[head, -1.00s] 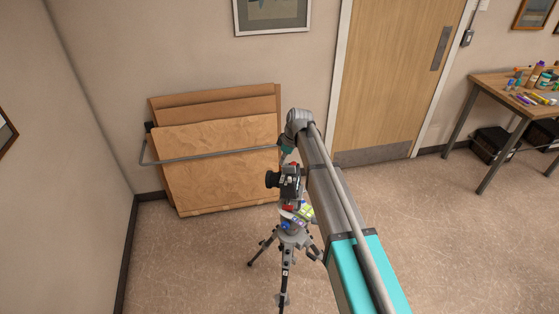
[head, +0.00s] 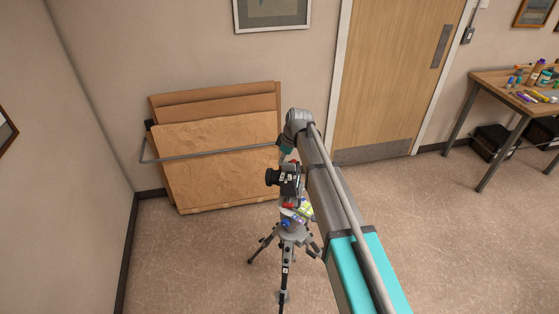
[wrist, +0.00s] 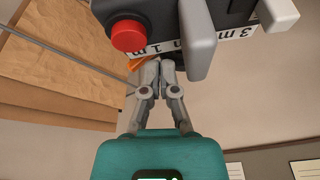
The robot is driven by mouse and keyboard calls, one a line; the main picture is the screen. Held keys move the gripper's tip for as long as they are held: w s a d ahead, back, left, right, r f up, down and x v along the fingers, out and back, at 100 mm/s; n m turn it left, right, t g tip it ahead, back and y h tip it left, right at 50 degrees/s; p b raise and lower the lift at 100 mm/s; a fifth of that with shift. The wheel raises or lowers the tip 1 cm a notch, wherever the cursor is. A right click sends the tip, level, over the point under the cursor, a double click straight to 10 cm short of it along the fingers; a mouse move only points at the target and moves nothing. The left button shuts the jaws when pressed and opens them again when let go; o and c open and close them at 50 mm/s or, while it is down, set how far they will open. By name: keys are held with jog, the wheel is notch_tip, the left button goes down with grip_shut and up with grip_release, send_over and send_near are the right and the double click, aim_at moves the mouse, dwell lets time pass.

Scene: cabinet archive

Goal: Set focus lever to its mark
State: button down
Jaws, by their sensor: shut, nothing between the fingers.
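The camera (head: 284,178), a dark body on a tripod, stands in the middle of the head view. In the wrist view its grey housing (wrist: 160,14) fills the top, with a round red knob (wrist: 129,35) and a white distance scale (wrist: 232,33) reading 3 m and 1 m. A rounded grey bar (wrist: 198,40) crosses the scale; I cannot tell if it is the focus lever. A small orange piece (wrist: 138,63) shows beside my gripper (wrist: 159,68). My gripper is shut and empty, its tips close under the scale; contact is unclear.
The tripod (head: 287,250) stands on open carpet. Brown boards (head: 215,155) lean on the back wall behind a grey rail (head: 205,154). A door (head: 395,80) is behind to the right, and a workbench (head: 505,88) with small items stands far right.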

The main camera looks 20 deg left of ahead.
jog(key=shift+r, duration=0.2)
jog(key=s+r+p, duration=0.1)
jog(key=p, duration=0.1)
jog(key=s+r+p, duration=0.1)
jog(key=r+p, duration=0.1)
jog(key=shift+s+r, duration=0.15)
jog(key=shift+r, duration=0.15)
jog(key=p+v, duration=0.8)
jog(key=v, duration=0.1)
jog(key=shift+w+r+p, duration=0.15)
jog(key=shift+w+p, duration=0.2)
jog(key=shift+p, duration=0.05)
dwell(0.4)
jog(key=s+d+f+m+h+b, duration=0.1)
jog(key=s+d+f+m+b, duration=0.4)
jog(key=d, duration=0.7)
jog(key=s+d+f+m+h+b, duration=0.1)
jog(key=s+d+f+m+b, duration=0.5)
jog(key=s+d+f+b, duration=0.2)
jog(key=s+d+f+m+h+b, duration=0.1)
jog(key=s+d+f+m+b, duration=0.5)
jog(key=d+f+b, duration=0.4)
jog(key=s+d, duration=0.1)
jog(key=d, duration=0.5)
jog(key=shift+d+f+t, duration=0.3)
jog(key=shift+f, duration=0.05)
